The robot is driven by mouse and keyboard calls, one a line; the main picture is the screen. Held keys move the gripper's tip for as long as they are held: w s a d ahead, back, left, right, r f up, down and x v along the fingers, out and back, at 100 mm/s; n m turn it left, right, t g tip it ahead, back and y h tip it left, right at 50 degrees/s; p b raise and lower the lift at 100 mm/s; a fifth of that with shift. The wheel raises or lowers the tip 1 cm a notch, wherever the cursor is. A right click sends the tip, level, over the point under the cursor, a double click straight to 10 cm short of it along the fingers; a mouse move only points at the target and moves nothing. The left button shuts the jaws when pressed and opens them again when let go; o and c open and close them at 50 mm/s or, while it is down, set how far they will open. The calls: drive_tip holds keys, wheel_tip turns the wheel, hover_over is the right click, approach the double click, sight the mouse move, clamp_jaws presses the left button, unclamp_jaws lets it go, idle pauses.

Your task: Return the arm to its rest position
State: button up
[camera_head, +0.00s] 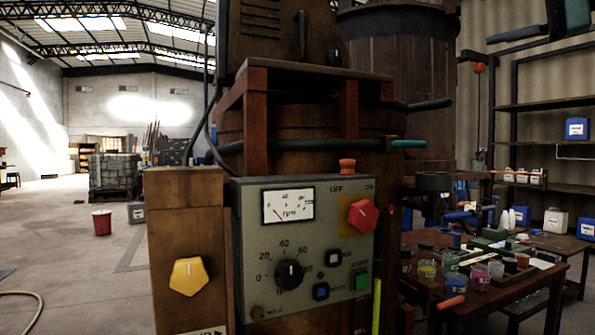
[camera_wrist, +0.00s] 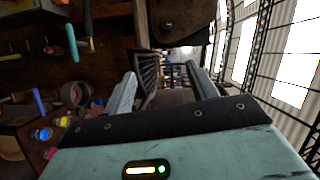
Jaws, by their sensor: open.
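My gripper (camera_wrist: 162,71) shows in the wrist view with its two grey fingers spread apart and nothing between them. Its teal and black housing fills the bottom of that view. The wrist picture is turned on its side. In the head view, a teal and dark part of my arm (camera_head: 570,18) shows at the top right corner, raised in front of the shelving. The rest of the arm is outside the head view.
A grey control panel (camera_head: 305,245) with dial, knobs and buttons stands ahead by a wooden vat (camera_head: 405,80). A table (camera_head: 548,275) with jars is at right, before a shelf rack (camera_head: 545,103). A red bucket (camera_head: 102,222) stands on open floor at left.

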drive_tip(key=w+a+f+g+h+p, duration=0.2)
drive_tip(key=w+a+f+g, duration=0.15)
drive_tip(key=a+f, duration=0.7)
drive_tip(key=s+a+f+n+g+h+p, duration=0.1)
drive_tip(key=s+a+f+n+g+p, duration=0.2)
drive_tip(key=f, duration=0.6)
drive_tip(key=s+a+f+n+g+h+p, duration=0.1)
drive_tip(key=s+a+f+n+g+h, duration=0.2)
drive_tip(key=a+f, duration=0.45)
drive_tip(key=s+d+f+n+g+h+p, duration=0.1)
drive_tip(key=s+f+n, duration=0.3)
drive_tip(key=s+f, duration=0.5)
drive_tip(key=s+f+n+g+h+p, duration=0.1)
drive_tip(key=s+f+n+h+p, duration=0.2)
drive_tip(key=s+f, duration=0.7)
drive_tip(key=s+n+h, duration=0.1)
drive_tip(key=s+n, duration=0.1)
drive_tip(key=s, duration=0.1)
drive_tip(key=shift+s+d+g+h, duration=0.2)
drive_tip(key=shift+d+g+h, duration=0.1)
drive_tip(key=shift+d+g, duration=0.1)
drive_tip(key=shift+f, duration=0.1)
